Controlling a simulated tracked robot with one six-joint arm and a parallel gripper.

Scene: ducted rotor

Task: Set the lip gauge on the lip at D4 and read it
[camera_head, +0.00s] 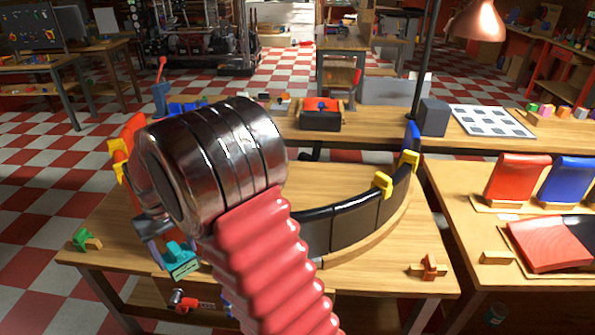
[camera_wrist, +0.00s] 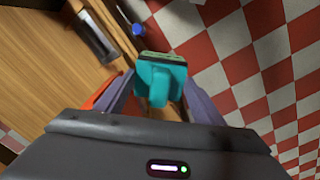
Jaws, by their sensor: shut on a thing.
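My gripper (camera_wrist: 160,95) is shut on a teal block-shaped tool with a green face, which I take to be the lip gauge (camera_wrist: 160,78). In the head view the gauge (camera_head: 180,258) hangs below my arm over the left front of the table, partly hidden by the arm. A black curved duct wall (camera_head: 350,225) stands on a wooden base on the table, with yellow clips (camera_head: 384,184) on its top edge. My arm hides its left and middle parts. No D4 mark is legible. The gauge appears clear of the duct.
A green block (camera_head: 86,239) lies at the table's left edge and a small orange-brown piece (camera_head: 429,267) at its front right. A red-handled tool (camera_head: 190,302) is low at the front. Red panels (camera_head: 516,177) and blue panels stand on the right table.

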